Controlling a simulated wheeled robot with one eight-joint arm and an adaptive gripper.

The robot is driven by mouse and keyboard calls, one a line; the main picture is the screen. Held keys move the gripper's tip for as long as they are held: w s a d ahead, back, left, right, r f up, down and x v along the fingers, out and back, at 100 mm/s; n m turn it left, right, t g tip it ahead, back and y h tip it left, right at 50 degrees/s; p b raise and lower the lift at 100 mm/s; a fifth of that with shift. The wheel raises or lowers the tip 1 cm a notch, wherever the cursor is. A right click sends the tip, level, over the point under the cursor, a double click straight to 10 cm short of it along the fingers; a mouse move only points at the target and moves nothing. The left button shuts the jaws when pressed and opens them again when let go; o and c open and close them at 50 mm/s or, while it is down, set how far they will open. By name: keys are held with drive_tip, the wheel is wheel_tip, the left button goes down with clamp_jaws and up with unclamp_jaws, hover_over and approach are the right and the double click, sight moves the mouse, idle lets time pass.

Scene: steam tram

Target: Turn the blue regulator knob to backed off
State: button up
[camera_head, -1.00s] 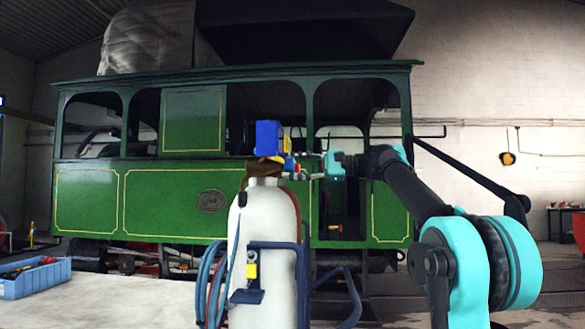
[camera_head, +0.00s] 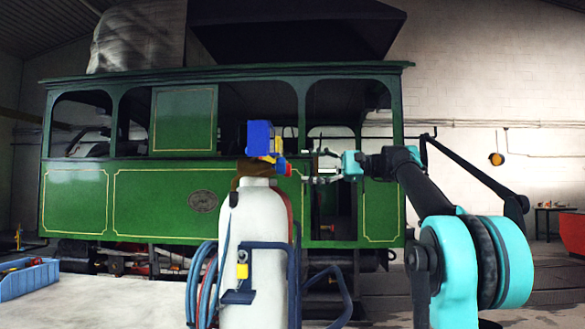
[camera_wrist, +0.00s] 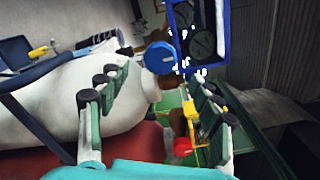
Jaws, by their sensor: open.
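The blue regulator knob (camera_wrist: 161,58) is a round disc beside the neck of a white gas cylinder (camera_wrist: 85,103) in the wrist view. It lies ahead, between the lines of my two open fingers, with no visible contact. In the head view, my gripper (camera_head: 316,167) is to the right of the blue regulator housing (camera_head: 260,138) on the cylinder, with a small gap. I cannot make out the knob separately there. My gripper also shows in the wrist view (camera_wrist: 163,76), open and empty. The knob's setting is too small to read.
A blue-framed gauge (camera_wrist: 203,42) sits right of the knob. A yellow fitting with a red knob (camera_wrist: 181,146) is near my right finger. Blue hoses (camera_head: 200,285) hang beside the cylinder. A green tram (camera_head: 150,200) stands behind; a blue bin (camera_head: 30,280) is at left.

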drive_tip(key=shift+s+d, duration=0.1)
drive_tip(key=shift+d, duration=2.1)
